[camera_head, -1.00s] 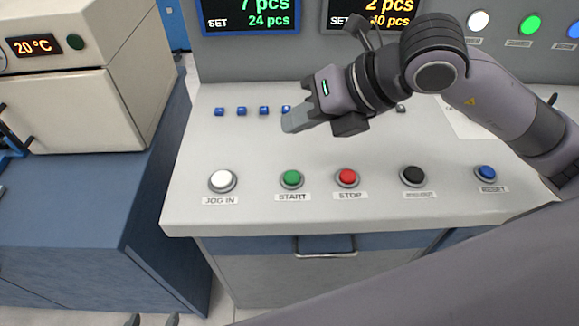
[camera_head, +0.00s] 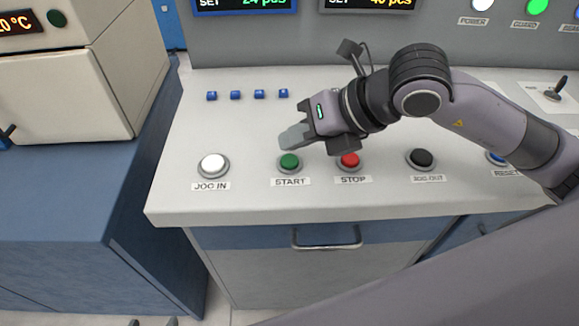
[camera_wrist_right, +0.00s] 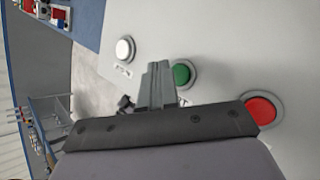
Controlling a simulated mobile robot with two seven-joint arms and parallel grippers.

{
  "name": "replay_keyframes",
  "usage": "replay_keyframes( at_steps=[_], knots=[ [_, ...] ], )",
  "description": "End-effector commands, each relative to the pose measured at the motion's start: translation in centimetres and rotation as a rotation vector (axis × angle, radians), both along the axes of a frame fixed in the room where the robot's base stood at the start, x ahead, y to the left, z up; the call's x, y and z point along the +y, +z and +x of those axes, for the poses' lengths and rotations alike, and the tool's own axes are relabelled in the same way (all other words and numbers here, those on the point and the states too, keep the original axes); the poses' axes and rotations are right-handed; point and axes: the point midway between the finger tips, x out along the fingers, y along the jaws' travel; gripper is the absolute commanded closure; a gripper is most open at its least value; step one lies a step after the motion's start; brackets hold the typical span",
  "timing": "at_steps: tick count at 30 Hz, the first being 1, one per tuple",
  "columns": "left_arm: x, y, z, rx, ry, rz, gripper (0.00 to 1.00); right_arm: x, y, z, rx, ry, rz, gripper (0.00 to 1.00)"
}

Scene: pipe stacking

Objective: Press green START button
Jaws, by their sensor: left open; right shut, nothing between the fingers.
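The green START button (camera_head: 289,162) sits in a grey ring on the sloping console top, above its START label. My right gripper (camera_head: 293,139) is shut and empty, its fingertips just behind the button's far edge in the head view. In the right wrist view, the shut fingers (camera_wrist_right: 158,82) are immediately left of the green button (camera_wrist_right: 182,74), overlapping its ring. Whether they touch it cannot be told. Only the fingertips of my left gripper (camera_head: 153,322) show, apart, at the head view's bottom edge, far from the button.
The red STOP button (camera_head: 349,161) is close on the right, and the white JOG IN button (camera_head: 212,164) is on the left. A black button (camera_head: 421,158) lies further right. Several small blue switches (camera_head: 236,95) stand behind. The console's front edge is below the buttons.

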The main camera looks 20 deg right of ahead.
Motion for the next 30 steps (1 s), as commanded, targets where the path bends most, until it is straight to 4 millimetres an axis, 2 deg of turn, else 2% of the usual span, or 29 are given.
replay_keyframes(
  at_steps=[3,9,30],
  knots=[
    [-0.23,-0.37,0.17,-0.001,-0.002,-0.006,0.26,0.01,-0.76,0.02,-0.001,0.0,0.001,1.0],
    [-0.48,0.17,0.39,-0.011,-0.005,-0.01,0.26,0.01,-0.66,0.02,0.0,-0.001,0.002,1.0],
    [-0.2,-0.05,0.33,-0.008,-0.005,-0.004,0.26,0.01,-0.67,0.01,0.0,0.0,0.001,1.0]
  ],
)
